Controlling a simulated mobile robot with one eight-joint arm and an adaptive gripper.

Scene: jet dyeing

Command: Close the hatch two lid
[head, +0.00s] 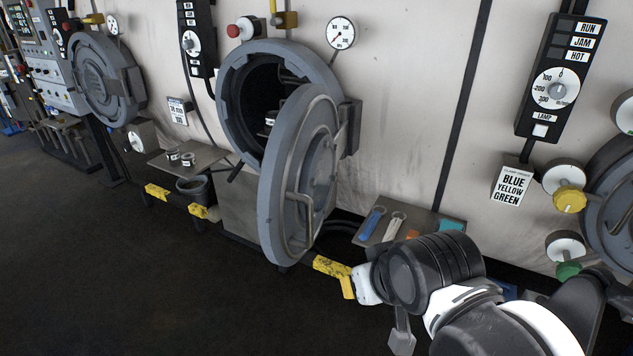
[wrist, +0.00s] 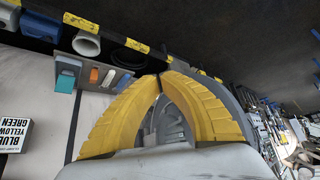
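The hatch two lid (head: 290,180) is a round grey metal disc with a bent bar handle (head: 298,207). It stands swung open from the dark round hatch opening (head: 258,95), with its hinge block (head: 349,125) at the right. My gripper (head: 348,286) is low, to the right of the lid's lower edge, and appears apart from it. In the wrist view the yellow fingers (wrist: 160,78) curve together and their tips meet. Part of the grey lid (wrist: 170,125) shows between and behind them. Nothing is seen held.
A shelf with coloured tools (head: 392,225) is behind my gripper. A small shelf with rings (head: 187,157) is left of the hatch. Yellow-marked edges (head: 200,212) run low along the machine. Another hatch (head: 103,80) at far left is shut. The dark floor (head: 130,270) at front left is clear.

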